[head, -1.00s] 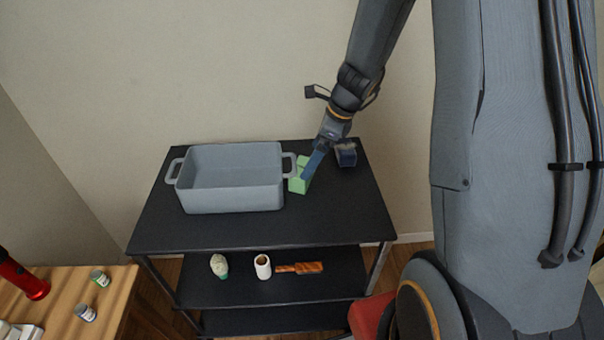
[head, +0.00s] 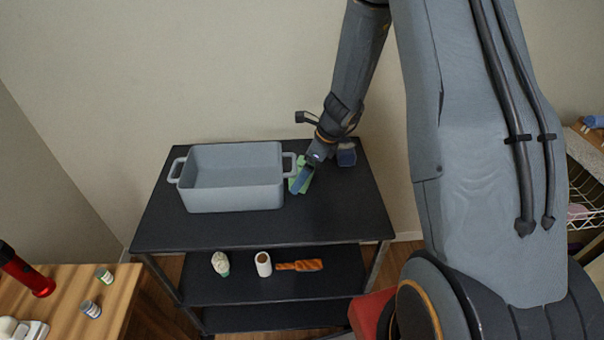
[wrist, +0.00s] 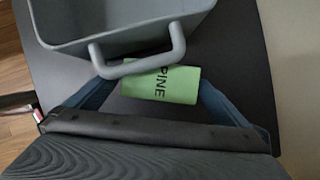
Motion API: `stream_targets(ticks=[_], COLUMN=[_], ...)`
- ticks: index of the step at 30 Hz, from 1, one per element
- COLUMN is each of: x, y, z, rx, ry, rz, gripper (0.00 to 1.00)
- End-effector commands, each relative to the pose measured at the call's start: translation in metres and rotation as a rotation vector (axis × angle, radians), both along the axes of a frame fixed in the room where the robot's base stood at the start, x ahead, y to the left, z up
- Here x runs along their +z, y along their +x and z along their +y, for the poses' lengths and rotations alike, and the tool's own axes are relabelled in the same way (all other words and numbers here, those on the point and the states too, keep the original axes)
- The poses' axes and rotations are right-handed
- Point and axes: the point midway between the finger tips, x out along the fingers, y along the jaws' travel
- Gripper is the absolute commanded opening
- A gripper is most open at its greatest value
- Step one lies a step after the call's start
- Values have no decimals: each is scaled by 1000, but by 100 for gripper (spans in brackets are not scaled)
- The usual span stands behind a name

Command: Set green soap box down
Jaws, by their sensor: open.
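The green soap box (head: 301,162) is on the black top shelf, just right of the grey bin (head: 232,195), partly hidden by a blue finger. In the wrist view the soap box (wrist: 172,87) shows the word PINE, and the bin's handle (wrist: 140,65) overlaps its upper edge in the picture. My gripper (head: 300,186) is open and low over the box. In the wrist view, the fingers of my gripper (wrist: 157,88) stand on either side of the box, with narrow dark gaps. I cannot tell whether the handle touches the box.
A dark blue box (head: 346,154) stands right of my gripper. The front and right of the top shelf (head: 340,215) are clear. The lower shelf holds a white roll (head: 263,264), a brown brush (head: 299,265) and a pale bottle (head: 220,263). A wooden table (head: 75,290) is at front left.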

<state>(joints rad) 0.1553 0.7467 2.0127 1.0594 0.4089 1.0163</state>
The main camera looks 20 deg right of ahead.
Motion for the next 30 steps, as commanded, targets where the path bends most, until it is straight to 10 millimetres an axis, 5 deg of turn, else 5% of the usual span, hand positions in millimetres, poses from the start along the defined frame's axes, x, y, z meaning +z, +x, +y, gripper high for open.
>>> stream_targets(ticks=[4,12,30], x=[0,0,3], y=[0,0,-4], z=[0,0,-14], rx=[0,1,1], ry=[0,0,1], rz=[0,0,0], gripper=[100,54,53])
